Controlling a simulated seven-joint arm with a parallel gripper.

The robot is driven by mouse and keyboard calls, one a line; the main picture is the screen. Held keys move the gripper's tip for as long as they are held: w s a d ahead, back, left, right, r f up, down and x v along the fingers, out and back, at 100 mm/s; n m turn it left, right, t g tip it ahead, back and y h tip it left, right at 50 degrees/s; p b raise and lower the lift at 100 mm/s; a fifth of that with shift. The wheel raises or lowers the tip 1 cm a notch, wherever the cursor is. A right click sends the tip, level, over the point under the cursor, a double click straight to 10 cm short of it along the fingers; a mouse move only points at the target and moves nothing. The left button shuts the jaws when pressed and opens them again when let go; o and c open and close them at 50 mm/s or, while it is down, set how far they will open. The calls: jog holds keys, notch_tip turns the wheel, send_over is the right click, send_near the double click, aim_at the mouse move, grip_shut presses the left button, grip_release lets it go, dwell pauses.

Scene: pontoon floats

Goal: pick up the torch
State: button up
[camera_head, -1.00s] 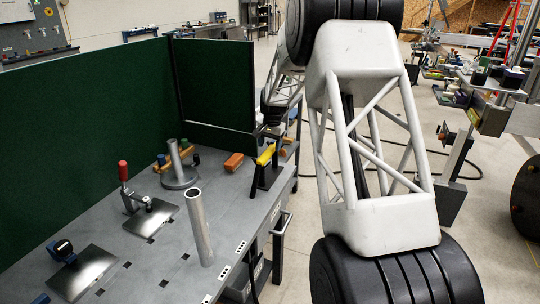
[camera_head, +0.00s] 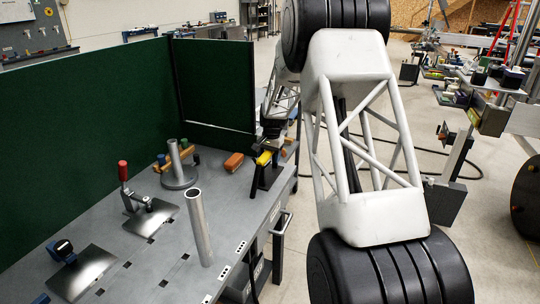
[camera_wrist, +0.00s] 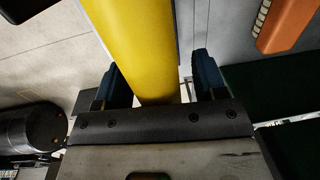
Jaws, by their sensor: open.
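The torch, which I take to be the yellow cylinder (camera_head: 264,158), rests on a dark stand (camera_head: 266,176) near the bench's right edge in the head view. In the wrist view the yellow cylinder (camera_wrist: 135,35) runs from the top edge down between my two dark blue fingers. My gripper (camera_wrist: 160,80) is open, with one finger on each side of it. A gap shows between the right finger and the cylinder; I cannot tell if the left finger touches. In the head view my gripper (camera_head: 272,134) is right at the torch, partly hiding its far end.
An orange block (camera_head: 234,161) lies left of the stand and also shows in the wrist view (camera_wrist: 286,20). A metal tube (camera_head: 199,228), a tube on a round base (camera_head: 176,163) and a red-handled clamp (camera_head: 124,178) stand on the grey bench. A green screen (camera_head: 90,130) walls the back.

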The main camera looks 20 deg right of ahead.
jog(key=shift+c, duration=0.3)
jog(key=shift+r, duration=0.1)
jog(key=c, duration=1.1)
jog(key=shift+r, duration=0.1)
jog(key=shift+r, duration=4.9)
jog(key=shift+a, duration=0.1)
